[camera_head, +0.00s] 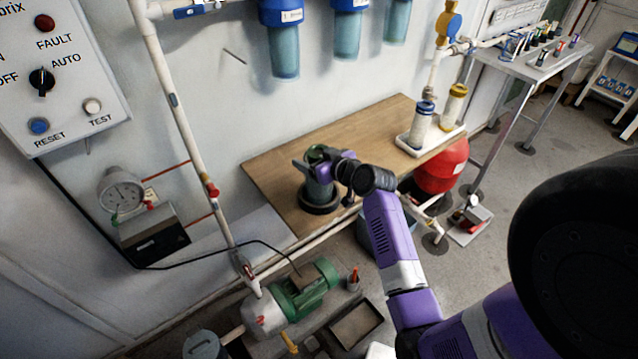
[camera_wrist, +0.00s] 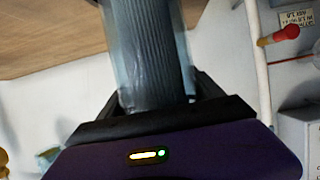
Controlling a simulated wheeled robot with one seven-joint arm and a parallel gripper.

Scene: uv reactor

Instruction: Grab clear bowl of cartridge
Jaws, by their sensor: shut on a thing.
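The clear bowl of the cartridge (camera_head: 319,188) is a bluish transparent cylinder at the left part of the wooden bench. It stands upright in or on a dark round ring (camera_head: 320,204). My gripper (camera_head: 316,165) is around its upper part, shut on it, and partly hides it in the head view. In the wrist view the clear bowl (camera_wrist: 148,45) shows close up, with a dark ribbed cartridge inside, between my gripper's two dark fingers (camera_wrist: 155,95). Its far end is cut off by the frame.
A white tray (camera_head: 432,145) with a blue-capped and a yellow-capped cylinder stands at the bench's right. Blue-topped filter housings (camera_head: 285,45) hang on the wall above. A vertical white pipe (camera_head: 183,125) runs left of the bench. A red tank (camera_head: 443,168) and green pump (camera_head: 305,290) stand low.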

